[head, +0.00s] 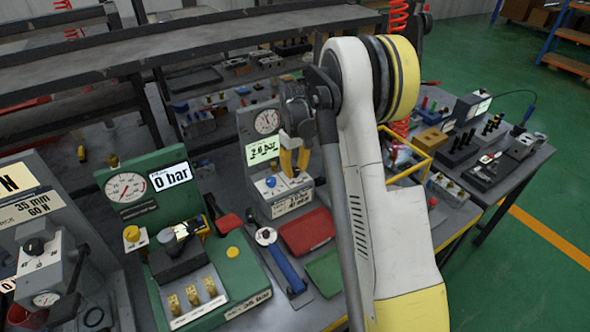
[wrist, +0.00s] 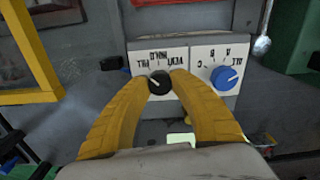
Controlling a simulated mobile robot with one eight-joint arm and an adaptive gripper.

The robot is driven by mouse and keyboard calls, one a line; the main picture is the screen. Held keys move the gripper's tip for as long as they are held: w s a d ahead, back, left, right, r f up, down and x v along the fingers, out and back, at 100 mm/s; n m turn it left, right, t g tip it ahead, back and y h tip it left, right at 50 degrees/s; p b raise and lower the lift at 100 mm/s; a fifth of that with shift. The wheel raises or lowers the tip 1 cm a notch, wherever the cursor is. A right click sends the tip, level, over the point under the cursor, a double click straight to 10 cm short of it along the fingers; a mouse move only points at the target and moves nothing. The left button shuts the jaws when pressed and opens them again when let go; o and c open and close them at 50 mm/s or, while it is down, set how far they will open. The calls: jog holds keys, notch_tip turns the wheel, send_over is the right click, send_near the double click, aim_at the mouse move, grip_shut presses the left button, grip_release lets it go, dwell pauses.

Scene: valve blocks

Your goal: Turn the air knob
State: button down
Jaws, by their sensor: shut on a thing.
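The black air knob (wrist: 158,84) sits on a white plate lettered HOLD at its middle, with a word on each side, upside down in the wrist view. My gripper (wrist: 159,80) has its two yellow fingertips closed on the knob's sides. In the head view my gripper (head: 294,170) reaches down to the front of a grey gauge box (head: 245,128), and its fingers hide the knob there. The box has a round dial (head: 267,121) and a lit display (head: 262,150) that seems to read 2.0 bar.
A blue knob (wrist: 224,77) on a lettered plate is right beside the held knob. A green station (head: 228,290) with a 0 bar display stands to the left. Red (head: 307,231) and green (head: 325,273) trays lie in front. A yellow frame (wrist: 40,97) is close by.

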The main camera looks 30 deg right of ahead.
aim_at(295, 169)
dwell(0.5)
jog(key=c, duration=1.1)
grip_release()
jog(key=shift+o, duration=0.2)
jog(key=shift+r, duration=0.1)
notch_tip(295, 169, up, 12)
